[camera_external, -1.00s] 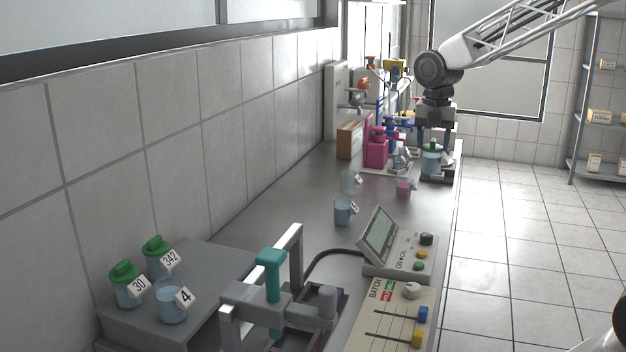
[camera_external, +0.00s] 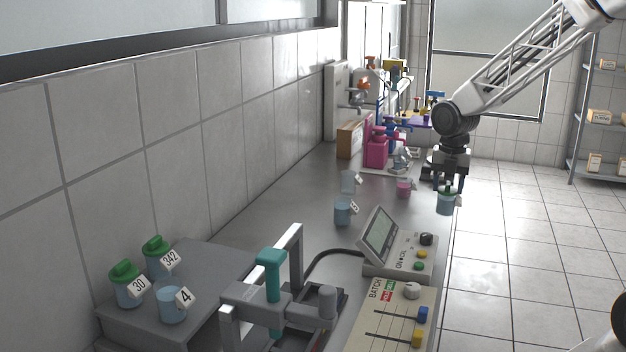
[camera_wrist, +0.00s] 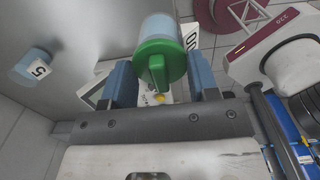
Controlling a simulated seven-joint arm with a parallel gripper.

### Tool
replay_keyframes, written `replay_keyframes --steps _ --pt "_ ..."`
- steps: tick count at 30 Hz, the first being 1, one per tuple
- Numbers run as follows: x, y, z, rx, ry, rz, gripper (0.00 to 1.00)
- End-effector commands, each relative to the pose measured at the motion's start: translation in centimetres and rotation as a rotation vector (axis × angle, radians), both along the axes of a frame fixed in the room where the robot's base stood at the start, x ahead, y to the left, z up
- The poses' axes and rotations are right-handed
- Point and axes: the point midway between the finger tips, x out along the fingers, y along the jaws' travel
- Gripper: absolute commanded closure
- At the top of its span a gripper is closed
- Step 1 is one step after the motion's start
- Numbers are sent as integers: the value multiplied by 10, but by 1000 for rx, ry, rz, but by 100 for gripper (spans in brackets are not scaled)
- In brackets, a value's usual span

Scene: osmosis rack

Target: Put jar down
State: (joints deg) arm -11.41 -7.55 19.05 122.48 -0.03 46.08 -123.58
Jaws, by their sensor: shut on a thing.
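My gripper (camera_external: 449,184) is shut on a jar (camera_external: 446,203) of pale blue content with a green lid. The jar hangs upright below my gripper, near the right edge of the bench (camera_external: 300,205). I cannot tell how far its base is from the bench top. In the wrist view, the green-lidded jar (camera_wrist: 157,30) sits between the two blue fingers of my gripper (camera_wrist: 162,80). A white label sticks out on its right side.
A blue jar (camera_external: 343,212) and a paler one (camera_external: 349,182) stand on the bench to the left, with a pink one (camera_external: 404,189) nearby. A control box (camera_external: 395,245) is in front. Numbered jars stand on a grey platform (camera_external: 220,265) at front left.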

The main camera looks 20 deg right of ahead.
Motion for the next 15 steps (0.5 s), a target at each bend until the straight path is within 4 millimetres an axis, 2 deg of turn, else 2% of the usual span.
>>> replay_keyframes --steps 3,15 --pt "0 0 -6 0 0 0 81" --pt "1 0 -6 0 0 0 81"
